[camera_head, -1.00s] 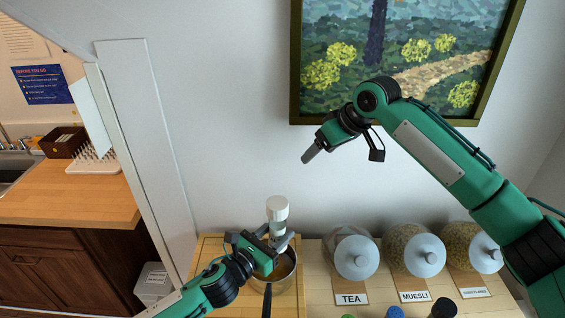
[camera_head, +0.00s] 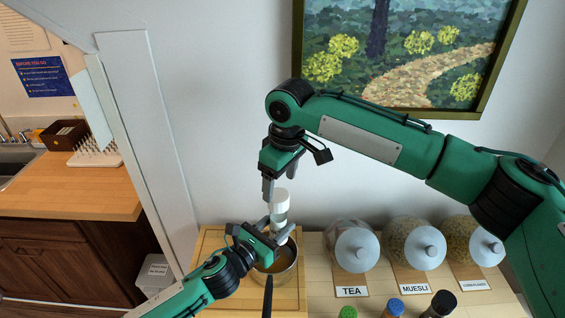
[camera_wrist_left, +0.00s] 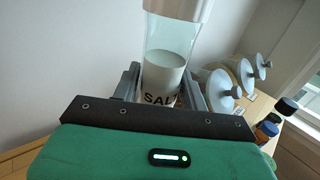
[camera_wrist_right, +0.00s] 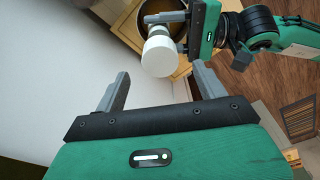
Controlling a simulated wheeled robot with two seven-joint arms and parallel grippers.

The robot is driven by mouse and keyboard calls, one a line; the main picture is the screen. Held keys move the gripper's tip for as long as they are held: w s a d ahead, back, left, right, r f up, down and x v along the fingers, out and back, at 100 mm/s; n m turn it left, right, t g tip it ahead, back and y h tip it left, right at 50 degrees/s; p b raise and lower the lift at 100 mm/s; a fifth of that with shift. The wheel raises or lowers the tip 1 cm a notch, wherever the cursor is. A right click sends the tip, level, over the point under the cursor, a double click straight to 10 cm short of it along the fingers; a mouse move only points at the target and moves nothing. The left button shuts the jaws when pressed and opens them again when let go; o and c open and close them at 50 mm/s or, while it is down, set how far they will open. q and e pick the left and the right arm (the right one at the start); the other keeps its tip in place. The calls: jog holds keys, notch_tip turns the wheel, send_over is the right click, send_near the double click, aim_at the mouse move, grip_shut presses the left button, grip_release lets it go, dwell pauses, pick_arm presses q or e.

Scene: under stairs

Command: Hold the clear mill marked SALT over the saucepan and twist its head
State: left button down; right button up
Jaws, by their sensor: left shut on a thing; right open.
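The clear mill marked SALT (camera_wrist_left: 165,80) is upright with a white head (camera_head: 280,198) on top. My left gripper (camera_head: 268,232) is shut on the mill's body, and the label shows between its fingers in the left wrist view. The mill is over the saucepan (camera_head: 287,277), which holds a brownish liquid; its dark handle points toward me. My right gripper (camera_head: 270,190) is open and empty, pointing down just above and beside the mill's head. In the right wrist view the white head (camera_wrist_right: 160,55) lies beyond the open fingers (camera_wrist_right: 160,92), not between them.
Jars labelled TEA (camera_head: 352,250), MUESLI (camera_head: 415,250) and a third jar (camera_head: 470,245) stand right of the saucepan. Several capped bottles (camera_head: 395,308) are in front of them. The wall with a painting (camera_head: 420,60) is close behind.

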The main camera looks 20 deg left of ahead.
aim_at(279, 195)
jog(key=shift+w+a+f, duration=0.1)
jog(key=shift+a+f, duration=0.05)
jog(key=shift+f, duration=1.15)
jog(key=shift+a+f, duration=0.15)
jog(key=shift+f, duration=1.15)
